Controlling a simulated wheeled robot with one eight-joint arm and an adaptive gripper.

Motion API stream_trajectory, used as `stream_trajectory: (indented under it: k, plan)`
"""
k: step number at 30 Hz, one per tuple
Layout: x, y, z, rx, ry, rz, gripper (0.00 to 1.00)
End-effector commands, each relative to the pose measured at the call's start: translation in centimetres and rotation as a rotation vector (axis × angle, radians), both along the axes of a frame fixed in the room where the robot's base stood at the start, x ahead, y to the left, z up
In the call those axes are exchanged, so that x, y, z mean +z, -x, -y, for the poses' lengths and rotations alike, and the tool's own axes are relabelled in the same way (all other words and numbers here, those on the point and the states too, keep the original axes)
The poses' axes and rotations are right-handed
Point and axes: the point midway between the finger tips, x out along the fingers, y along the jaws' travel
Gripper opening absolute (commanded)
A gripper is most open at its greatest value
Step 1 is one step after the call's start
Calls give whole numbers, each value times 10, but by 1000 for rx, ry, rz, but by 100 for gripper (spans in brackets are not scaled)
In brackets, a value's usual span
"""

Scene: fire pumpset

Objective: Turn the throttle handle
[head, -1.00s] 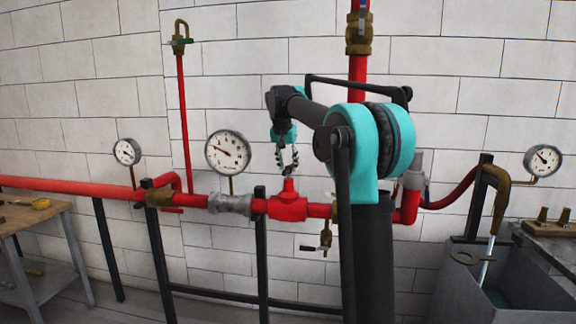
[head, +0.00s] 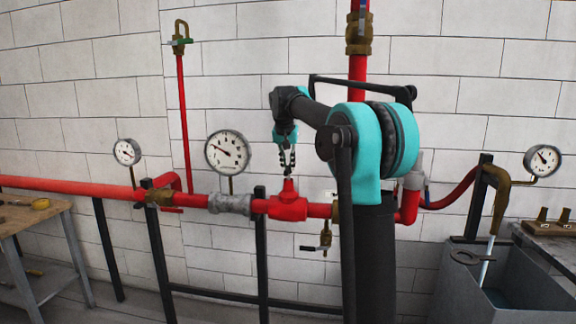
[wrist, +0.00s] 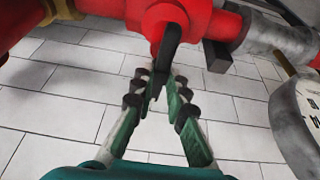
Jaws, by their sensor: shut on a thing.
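The throttle handle (wrist: 166,52) is a thin black lever on the red valve body (wrist: 190,18) in the wrist view. The red valve body (head: 288,207) also shows in the head view, on the red pipe left of my arm. My gripper (wrist: 158,88) is shut on the handle, with a finger on each side of its lower end. In the head view my gripper (head: 287,160) points down just above the valve body. The handle is too small and too covered by the fingers to make out there.
A large round gauge (head: 228,152) stands left of the valve; its edge (wrist: 300,115) is at the right of the wrist view. A small brass tap (head: 325,238) hangs right of the valve. A grey tank (head: 500,285) and a wooden bench (head: 20,222) flank the pipework.

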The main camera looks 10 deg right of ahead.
Motion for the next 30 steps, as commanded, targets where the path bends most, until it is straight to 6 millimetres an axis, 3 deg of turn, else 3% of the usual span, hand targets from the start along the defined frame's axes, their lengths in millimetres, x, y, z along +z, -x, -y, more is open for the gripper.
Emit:
stream_trajectory:
  k: [6, 15, 16, 20, 30]
  plan:
    - [0, 1, 1, 95, 0, 0, 0]
    - [0, 0, 0, 101, 1, 1, 0]
    - [0, 0, 0, 101, 1, 1, 17]
    - [0, 0, 1, 101, 1, 1, 33]
    - [2, 1, 0, 100, 1, 1, 34]
